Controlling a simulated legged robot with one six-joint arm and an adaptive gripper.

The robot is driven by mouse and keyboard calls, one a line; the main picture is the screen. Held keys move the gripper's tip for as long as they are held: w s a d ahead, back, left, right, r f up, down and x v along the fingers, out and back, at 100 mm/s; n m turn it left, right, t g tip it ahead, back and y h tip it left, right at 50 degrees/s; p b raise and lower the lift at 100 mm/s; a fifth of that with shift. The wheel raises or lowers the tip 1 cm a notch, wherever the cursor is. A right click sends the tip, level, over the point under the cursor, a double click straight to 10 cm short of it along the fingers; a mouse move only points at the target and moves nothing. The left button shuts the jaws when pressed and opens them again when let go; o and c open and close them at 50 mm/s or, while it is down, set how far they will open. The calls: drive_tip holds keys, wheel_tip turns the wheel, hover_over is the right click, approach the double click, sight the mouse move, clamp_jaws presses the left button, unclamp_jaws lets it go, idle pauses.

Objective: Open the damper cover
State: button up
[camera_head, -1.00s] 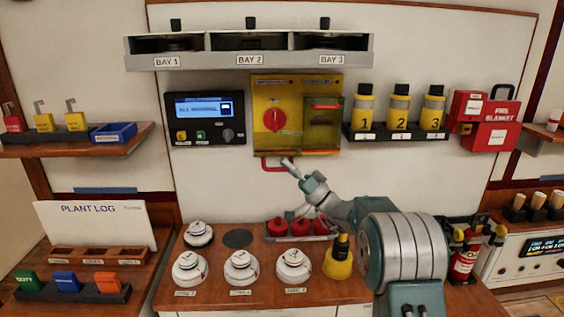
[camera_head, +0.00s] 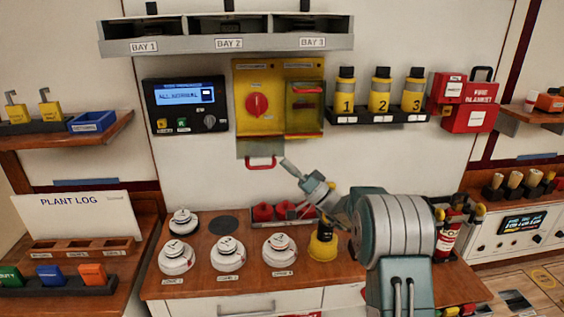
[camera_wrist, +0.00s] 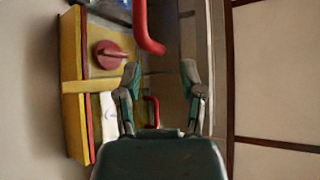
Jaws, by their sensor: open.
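A yellow two-part panel (camera_head: 258,122) is on the wall, and its small labels are unreadable. Its left half shows an uncovered red knob (camera_head: 257,104). A greyish flap (camera_head: 250,149) with a red handle (camera_head: 262,165) hangs from this half's lower edge. The right half has a translucent yellow-green cover (camera_head: 304,121), shut, with a red handle near its top. I cannot read which is the damper cover. My gripper (camera_head: 287,164) is right of the hanging handle. In the wrist view my gripper (camera_wrist: 160,72) is open and empty, with a red handle (camera_wrist: 148,32) just beyond its fingertips.
A display unit (camera_head: 184,106) is left of the panel and a bottle shelf (camera_head: 380,117) right of it. Bay shelves (camera_head: 228,45) hang above. White detectors (camera_head: 228,256) and a yellow-based item (camera_head: 322,246) stand on the counter below the arm.

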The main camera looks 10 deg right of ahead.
drive_tip(key=v, duration=0.3)
drive_tip(key=shift+w+f, duration=0.1)
drive_tip(key=shift+w, duration=0.15)
idle(0.4)
